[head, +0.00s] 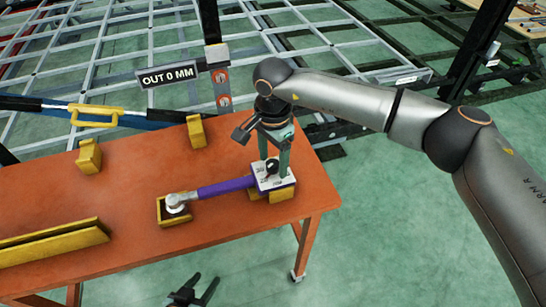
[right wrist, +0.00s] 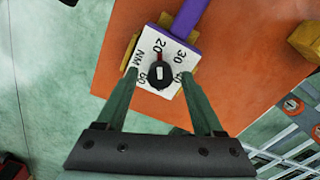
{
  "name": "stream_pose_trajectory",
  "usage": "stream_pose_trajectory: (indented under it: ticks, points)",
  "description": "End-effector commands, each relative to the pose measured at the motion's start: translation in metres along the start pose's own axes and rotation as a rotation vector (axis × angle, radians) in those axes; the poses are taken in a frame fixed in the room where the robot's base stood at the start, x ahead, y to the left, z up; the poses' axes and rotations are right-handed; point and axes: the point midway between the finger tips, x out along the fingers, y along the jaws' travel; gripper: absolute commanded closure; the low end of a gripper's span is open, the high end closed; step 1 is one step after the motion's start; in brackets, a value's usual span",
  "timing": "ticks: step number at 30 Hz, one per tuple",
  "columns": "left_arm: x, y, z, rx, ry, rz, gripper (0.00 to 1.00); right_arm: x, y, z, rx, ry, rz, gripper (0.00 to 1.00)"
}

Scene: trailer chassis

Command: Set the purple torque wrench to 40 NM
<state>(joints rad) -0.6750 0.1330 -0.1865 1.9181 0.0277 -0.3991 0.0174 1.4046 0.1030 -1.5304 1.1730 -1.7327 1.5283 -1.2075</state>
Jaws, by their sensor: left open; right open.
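The purple torque wrench (head: 226,187) lies on the orange table, its round head in a yellow holder at left. Its white dial plate (head: 273,179) is at the right end, near the table edge. In the right wrist view the plate (right wrist: 150,48) shows 20, 30 and NM; other marks are partly hidden. The black knob (right wrist: 160,76) has a red mark that appears towards 20. My right gripper (right wrist: 159,73) is open, its green fingers on either side of the knob; contact cannot be told. My left gripper (head: 188,293) is low at the bottom edge, apart from the wrench.
A sign (head: 169,76) reading "OUT 0 MM" stands behind the table (head: 120,245). Yellow blocks (head: 89,156) and a long yellow rail (head: 50,242) are on the table. A blue-and-black bar (head: 150,121) with a yellow handle lies along its back. Grey chassis frames stand behind.

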Motion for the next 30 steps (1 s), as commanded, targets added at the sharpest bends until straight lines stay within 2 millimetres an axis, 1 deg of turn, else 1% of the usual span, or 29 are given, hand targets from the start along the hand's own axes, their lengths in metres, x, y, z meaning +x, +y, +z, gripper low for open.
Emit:
stream_pose_trajectory:
  ticks: [5, 23, 24, 30]
  points:
    - [-0.0001, 0.0, 0.0005, 0.0, -0.001, 0.0, 0.5, 0.0, -0.0001, 0.0002, 0.0, 0.0, 0.0, 0.31]
    - [-0.0003, 0.0007, 0.0014, 0.0, -0.005, 0.001, 0.5, -0.0007, -0.0002, 0.0003, 0.0, 0.0, 0.0, 0.98]
    - [-0.0003, 0.0008, 0.0014, 0.0, -0.005, 0.001, 0.5, -0.0007, -0.0002, 0.0002, 0.0, 0.0, 0.0, 1.0]
    - [-0.0003, 0.001, 0.0014, -0.001, -0.005, 0.002, 0.5, -0.0007, -0.0002, 0.0002, 0.001, 0.0, -0.001, 1.0]
